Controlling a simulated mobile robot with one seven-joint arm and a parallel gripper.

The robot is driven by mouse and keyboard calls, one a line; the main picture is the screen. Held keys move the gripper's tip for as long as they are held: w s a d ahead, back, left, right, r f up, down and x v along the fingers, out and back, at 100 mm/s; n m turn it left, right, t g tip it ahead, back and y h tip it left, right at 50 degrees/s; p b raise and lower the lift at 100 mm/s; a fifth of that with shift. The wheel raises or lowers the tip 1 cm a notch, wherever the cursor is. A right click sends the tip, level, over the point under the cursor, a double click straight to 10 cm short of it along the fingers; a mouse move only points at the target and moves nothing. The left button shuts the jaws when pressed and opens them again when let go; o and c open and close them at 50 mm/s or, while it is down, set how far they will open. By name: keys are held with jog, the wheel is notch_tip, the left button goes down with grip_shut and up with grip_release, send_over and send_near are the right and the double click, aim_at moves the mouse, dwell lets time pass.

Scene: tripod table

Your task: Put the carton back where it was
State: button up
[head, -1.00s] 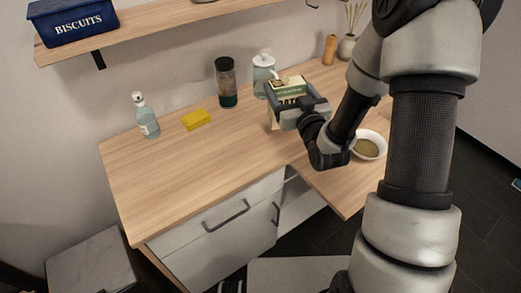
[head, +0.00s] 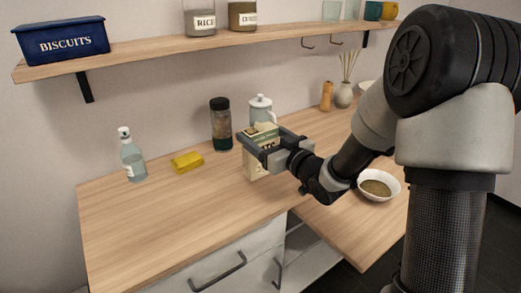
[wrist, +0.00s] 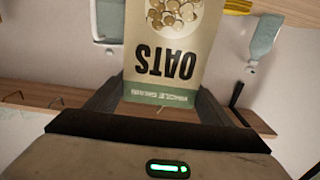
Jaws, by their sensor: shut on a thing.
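The carton (head: 256,168) is a cream and green oats box, upright in the head view, in front of the white lidded pot (head: 261,110). My gripper (head: 262,146) is shut on its upper part from the right. In the wrist view the carton (wrist: 177,50) stands between my fingers with its OATS lettering upside down. Its base is near the wooden worktop (head: 170,225), but I cannot tell whether it touches.
A dark-lidded jar (head: 221,125), a yellow sponge (head: 187,162) and a clear bottle (head: 132,158) stand left of the carton. A bowl (head: 379,186) is to the right. A shelf (head: 150,56) with a biscuit tin (head: 62,40) runs above. The front left worktop is clear.

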aim_at(265, 148)
jog(key=shift+f+b, duration=0.35)
jog(key=shift+f, duration=1.25)
jog(key=shift+f, duration=0.2)
jog(key=o, duration=1.7)
jog(key=shift+r, duration=0.3)
jog(key=p+v, duration=0.1)
jog(key=v, duration=1.1)
jog(key=shift+f, duration=0.15)
